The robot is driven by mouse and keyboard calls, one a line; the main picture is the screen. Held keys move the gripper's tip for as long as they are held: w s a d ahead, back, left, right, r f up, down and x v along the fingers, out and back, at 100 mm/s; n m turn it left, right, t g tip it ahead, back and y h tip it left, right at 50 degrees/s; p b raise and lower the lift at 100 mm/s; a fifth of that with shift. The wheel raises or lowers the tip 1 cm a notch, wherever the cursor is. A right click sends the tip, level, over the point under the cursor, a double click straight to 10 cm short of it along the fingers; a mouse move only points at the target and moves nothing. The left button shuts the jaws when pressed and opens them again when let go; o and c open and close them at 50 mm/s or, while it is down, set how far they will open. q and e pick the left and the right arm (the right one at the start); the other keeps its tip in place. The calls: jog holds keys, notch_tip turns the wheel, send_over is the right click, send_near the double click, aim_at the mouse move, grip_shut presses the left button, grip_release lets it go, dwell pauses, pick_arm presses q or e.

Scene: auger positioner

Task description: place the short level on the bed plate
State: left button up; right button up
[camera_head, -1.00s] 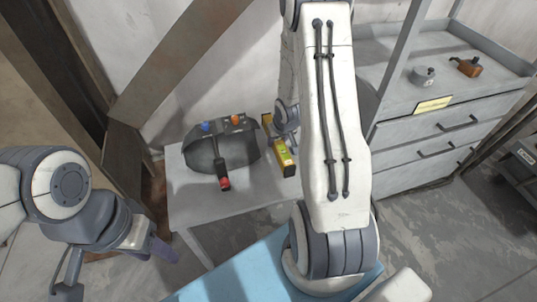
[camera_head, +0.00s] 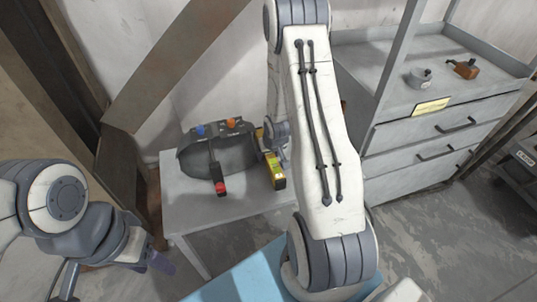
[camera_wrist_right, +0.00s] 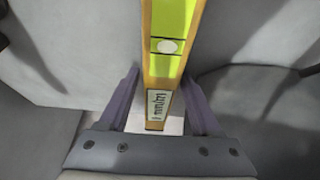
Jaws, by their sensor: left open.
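The short level is a yellow bar with green vial windows. It shows in the head view (camera_head: 276,176), beside the dark tool bag at the small grey table, and in the right wrist view (camera_wrist_right: 173,45). In the head view the right arm partly covers this grip. I cannot tell whether the level touches the table. My left gripper (camera_head: 160,262) is open and empty at the lower left. I cannot make out the bed plate.
The dark tool bag (camera_head: 240,158) with blue, orange and red tool ends stands on the grey table (camera_head: 185,210). A grey drawer cabinet (camera_head: 395,140) stands right, with small parts on top. A light blue surface (camera_head: 245,280) is in front.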

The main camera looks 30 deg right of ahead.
jog(key=shift+r, duration=0.15)
jog(key=shift+r, duration=0.3)
jog(key=p+v, duration=0.4)
jog(key=v, duration=0.7)
jog(key=shift+s+r, duration=0.25)
